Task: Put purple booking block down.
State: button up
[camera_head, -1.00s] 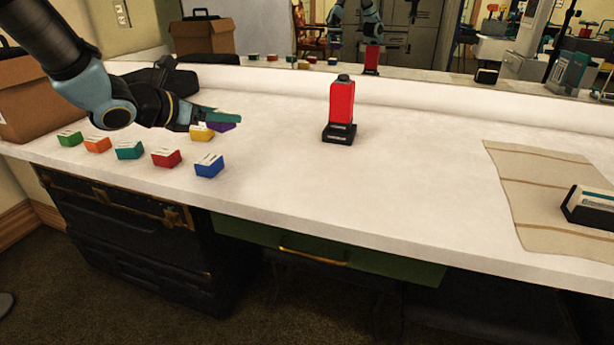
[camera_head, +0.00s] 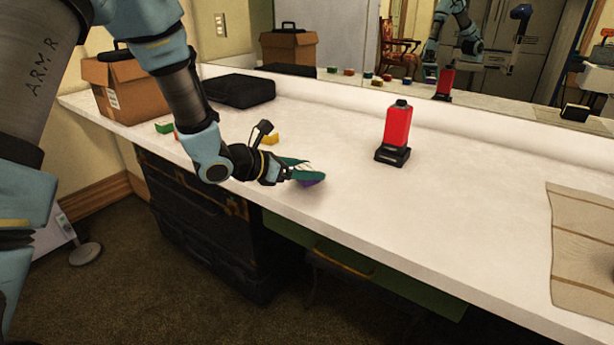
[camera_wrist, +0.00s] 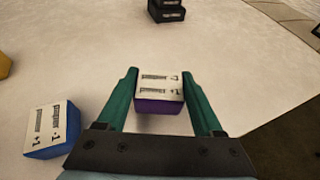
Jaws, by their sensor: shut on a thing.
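The purple booking block (camera_wrist: 160,105) has a white printed top and sits between the two green fingers of my gripper (camera_wrist: 160,100) in the wrist view. In the head view my gripper (camera_head: 305,172) is low over the front part of the counter, and a bit of the purple block (camera_head: 310,184) shows under the fingers. The gripper is shut on the block. The block is at or just above the white counter (camera_head: 345,190); I cannot tell whether it touches.
A blue block (camera_wrist: 45,135) lies just left of my gripper in the wrist view. Yellow (camera_head: 270,138) and green (camera_head: 165,128) blocks lie farther left. A red bottle (camera_head: 397,127) on a black base stands behind right.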

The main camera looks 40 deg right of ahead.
jog(key=shift+f, duration=0.95)
jog(key=shift+f, duration=0.15)
jog(key=o, duration=1.4)
jog(key=shift+c, duration=0.2)
